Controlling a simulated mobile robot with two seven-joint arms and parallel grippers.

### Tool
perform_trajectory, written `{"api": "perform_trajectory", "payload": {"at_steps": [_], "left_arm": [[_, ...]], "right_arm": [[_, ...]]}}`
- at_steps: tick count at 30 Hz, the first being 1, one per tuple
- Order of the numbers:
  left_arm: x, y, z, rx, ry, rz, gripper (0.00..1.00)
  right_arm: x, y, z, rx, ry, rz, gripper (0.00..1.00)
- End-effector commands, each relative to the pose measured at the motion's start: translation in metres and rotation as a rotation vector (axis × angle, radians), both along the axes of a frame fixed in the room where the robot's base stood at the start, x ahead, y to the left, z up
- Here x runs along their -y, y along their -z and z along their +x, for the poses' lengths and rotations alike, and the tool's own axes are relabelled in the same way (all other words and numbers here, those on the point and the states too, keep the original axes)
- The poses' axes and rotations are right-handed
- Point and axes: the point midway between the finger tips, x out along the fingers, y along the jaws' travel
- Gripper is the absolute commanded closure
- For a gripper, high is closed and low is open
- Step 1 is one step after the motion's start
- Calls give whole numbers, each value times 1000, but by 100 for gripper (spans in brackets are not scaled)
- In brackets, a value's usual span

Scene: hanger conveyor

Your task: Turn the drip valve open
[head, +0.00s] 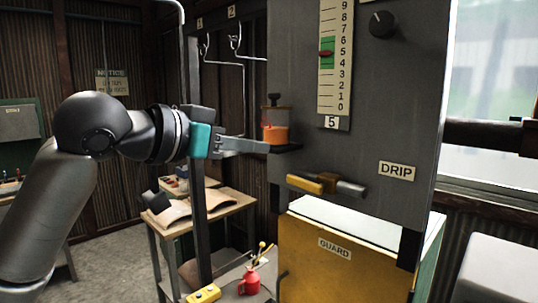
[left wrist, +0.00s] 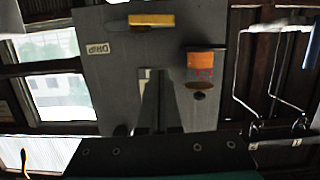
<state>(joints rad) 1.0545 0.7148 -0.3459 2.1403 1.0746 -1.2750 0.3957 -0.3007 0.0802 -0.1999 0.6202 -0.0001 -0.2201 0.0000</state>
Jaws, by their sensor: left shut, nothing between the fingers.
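The drip valve has a yellow handle (head: 312,184) on a short grey pipe, low on the grey panel (head: 350,150) and left of the DRIP label (head: 397,171). The handle lies roughly level. It also shows as a yellow bar at the top of the left wrist view (left wrist: 152,20), which looks upside down. My left gripper (head: 298,148) is shut and empty, its fingers pointing right, above the handle in the head view. In the left wrist view the fingertips (left wrist: 152,75) are apart from the handle in the picture. My right gripper is not in view.
An orange cup (head: 275,134) is at the panel's left edge, close by my left fingers. A scale (head: 335,60) and black knob (head: 382,24) sit above. The yellow GUARD box (head: 335,262) stands below. Wire hangers (head: 238,45) hang left, behind a post (head: 197,220).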

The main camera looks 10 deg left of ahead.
Motion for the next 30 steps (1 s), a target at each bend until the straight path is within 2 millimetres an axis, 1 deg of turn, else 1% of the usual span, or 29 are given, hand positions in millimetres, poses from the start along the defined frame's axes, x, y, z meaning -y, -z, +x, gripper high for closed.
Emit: {"api": "perform_trajectory", "payload": {"at_steps": [2,5,9,12,17,21,23,26,30], "left_arm": [[0,4,-1,9,8,-8,100],[7,15,1,57,37,-41,100],[17,35,5,191,76,-122,100],[16,48,6,302,76,-177,100],[7,62,4,445,42,-237,100],[0,66,2,514,16,-256,100],[-1,65,3,526,11,-261,100],[3,61,8,531,9,-263,100],[16,52,25,530,11,-264,100]], "right_arm": [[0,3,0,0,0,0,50],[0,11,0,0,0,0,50],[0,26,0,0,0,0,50],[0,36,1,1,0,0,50],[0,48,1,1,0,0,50],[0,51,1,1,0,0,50],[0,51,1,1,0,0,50],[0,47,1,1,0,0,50],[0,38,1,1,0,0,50]]}}
